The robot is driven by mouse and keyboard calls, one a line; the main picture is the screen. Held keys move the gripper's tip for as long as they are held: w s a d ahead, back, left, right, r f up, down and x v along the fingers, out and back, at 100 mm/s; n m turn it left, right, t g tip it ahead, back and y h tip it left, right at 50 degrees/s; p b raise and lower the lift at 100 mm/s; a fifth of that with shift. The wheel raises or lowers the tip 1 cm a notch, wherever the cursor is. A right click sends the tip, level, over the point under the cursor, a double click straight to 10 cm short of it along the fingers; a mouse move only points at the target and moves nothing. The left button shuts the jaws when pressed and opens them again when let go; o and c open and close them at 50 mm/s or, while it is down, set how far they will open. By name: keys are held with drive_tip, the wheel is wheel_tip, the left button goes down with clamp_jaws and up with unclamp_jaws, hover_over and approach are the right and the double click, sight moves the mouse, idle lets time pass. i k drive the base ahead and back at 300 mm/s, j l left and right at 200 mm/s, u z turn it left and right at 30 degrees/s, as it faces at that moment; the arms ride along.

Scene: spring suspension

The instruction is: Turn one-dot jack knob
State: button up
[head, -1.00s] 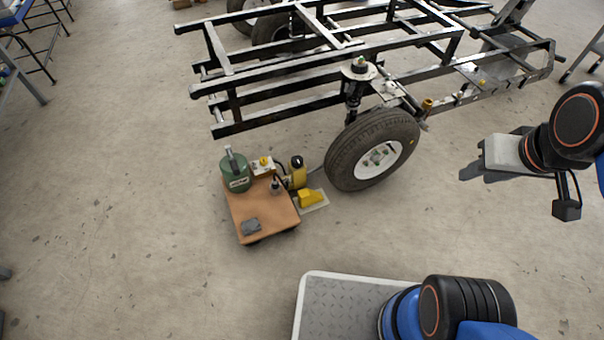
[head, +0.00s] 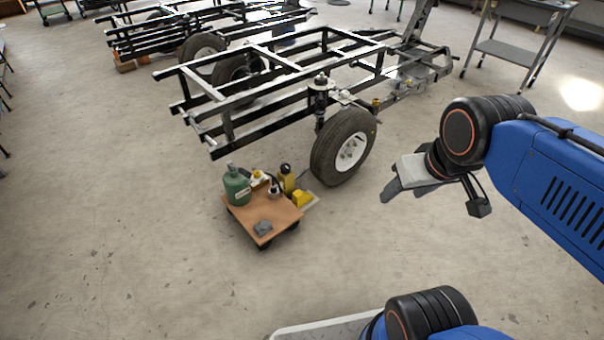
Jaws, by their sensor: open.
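My gripper (head: 388,192) is at the right of the head view, open and empty, pointing left above bare floor and well apart from everything. A low brown wheeled cart (head: 276,222) stands on the floor left of the wheel. On it are a green cylinder-like unit (head: 236,190) and a small pale box with a yellow knob-like top (head: 258,178). A yellow upright unit (head: 287,179) stands at the cart's back edge. No dot marks can be made out, so I cannot tell which part is the one-dot jack knob.
A black vehicle frame (head: 217,134) with a tyred wheel (head: 324,160) stands behind the cart. A grey lump (head: 262,228) lies on the cart's front. A grey shelf trolley (head: 505,50) is at the back right. The floor in front of the cart is clear.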

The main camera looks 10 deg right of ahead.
sight(285, 167)
drive_tip(key=i+j+z, duration=0.1)
drive_tip(key=i+j, duration=0.15)
drive_tip(key=i+j+z, duration=0.15)
drive_tip(key=j, duration=0.3)
drive_tip(key=i+j+z, duration=0.1)
drive_tip(key=i+j, duration=0.25)
drive_tip(key=i+j+z, duration=0.15)
drive_tip(key=j, duration=0.3)
drive_tip(key=i, duration=0.05)
